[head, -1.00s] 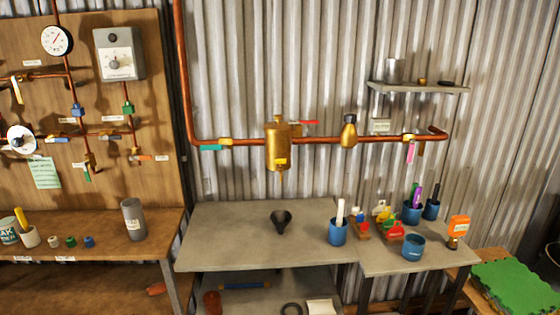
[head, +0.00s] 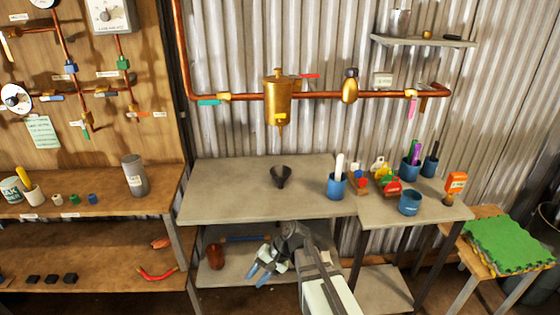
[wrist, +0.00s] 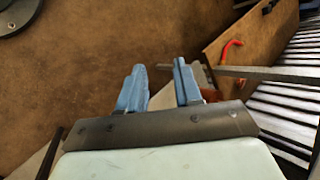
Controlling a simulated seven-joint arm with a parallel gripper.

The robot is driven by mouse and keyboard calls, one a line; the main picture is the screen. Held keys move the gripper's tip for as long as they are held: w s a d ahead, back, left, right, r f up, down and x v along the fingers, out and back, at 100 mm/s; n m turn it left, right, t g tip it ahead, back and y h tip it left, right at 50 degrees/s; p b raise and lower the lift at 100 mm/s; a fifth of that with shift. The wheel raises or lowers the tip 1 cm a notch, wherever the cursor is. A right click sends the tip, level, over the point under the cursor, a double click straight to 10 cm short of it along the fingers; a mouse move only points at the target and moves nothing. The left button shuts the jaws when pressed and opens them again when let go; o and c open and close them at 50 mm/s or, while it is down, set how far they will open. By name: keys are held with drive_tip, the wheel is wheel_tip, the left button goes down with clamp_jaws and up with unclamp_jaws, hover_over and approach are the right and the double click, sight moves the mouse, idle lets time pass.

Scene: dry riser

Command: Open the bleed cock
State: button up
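A copper pipe (head: 320,95) runs along the corrugated wall with several valves on it. No label that I can read tells which one is the bleed cock. My gripper (head: 258,272) is low, in front of the bench's lower shelf, well below the pipe. In the wrist view my gripper (wrist: 160,75) has its blue fingers apart with nothing between them. The pipe is not in the wrist view.
A grey bench (head: 235,200) stands under the pipe, with a black funnel (head: 281,176), blue cups (head: 337,186) and small coloured items on top. A wall shelf (head: 422,41) is above right. A wooden panel (head: 160,60) with more valves is at left. A green mat (head: 508,240) lies at right.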

drive_tip(key=w+r+m+y, duration=0.1)
drive_tip(key=w+r, duration=0.5)
drive_tip(key=r, duration=0.1)
drive_tip(key=w+d+r+m+y, duration=0.1)
drive_tip(key=w+r+y, duration=0.1)
drive_tip(key=w+r, duration=0.4)
drive_tip(key=w+d+r+m+y, duration=0.1)
drive_tip(key=w+r, duration=0.5)
drive_tip(key=r, duration=0.3)
drive_tip(key=shift+d+r+t+y, duration=0.1)
drive_tip(key=shift+r+t+y, duration=0.05)
drive_tip(key=shift+t+y, duration=0.2)
drive_tip(key=w+d+r+m+y, duration=0.3)
drive_tip(key=w+d+r+m, duration=0.2)
drive_tip(key=w+d+r, duration=0.3)
drive_tip(key=m+t+y, duration=0.1)
drive_tip(key=m+y, duration=0.2)
drive_tip(key=m, duration=0.4)
approach(280, 114)
drive_tip(key=a, duration=1)
drive_tip(key=shift+w, duration=0.15)
drive_tip(key=shift+c, duration=0.3)
clamp_jaws()
